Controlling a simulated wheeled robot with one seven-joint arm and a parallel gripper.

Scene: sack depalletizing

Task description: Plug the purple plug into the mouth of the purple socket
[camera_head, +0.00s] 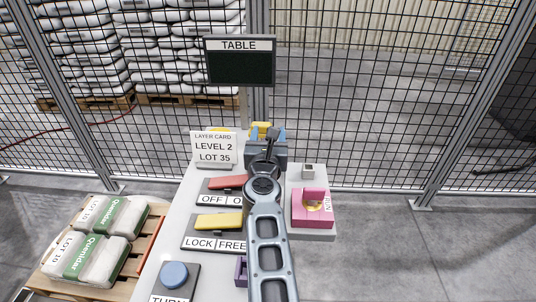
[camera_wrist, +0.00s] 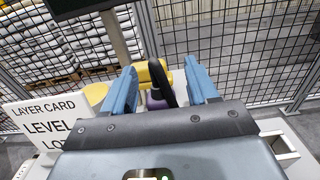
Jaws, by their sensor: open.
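A purple piece (camera_wrist: 155,101), which looks like the purple plug, shows between my fingers in the wrist view, beside a dark curved piece (camera_wrist: 164,84) and in front of a yellow block (camera_wrist: 152,73). My gripper (camera_wrist: 160,70) is open, with one blue finger on each side of these pieces; I cannot tell whether it touches them. In the head view my gripper (camera_head: 266,134) is at the far end of the table. Another purple thing (camera_head: 241,270), possibly the purple socket, is near the table's front, mostly hidden by my arm; its mouth cannot be made out.
The grey table (camera_head: 179,238) carries a layer card (camera_head: 214,148), a red lever (camera_head: 228,182), a yellow lever (camera_head: 219,221), a blue knob (camera_head: 174,275), a pink box (camera_head: 312,208) and a small grey block (camera_head: 307,171). A sack pallet (camera_head: 140,262) stands left. Mesh fence (camera_head: 370,120) is behind.

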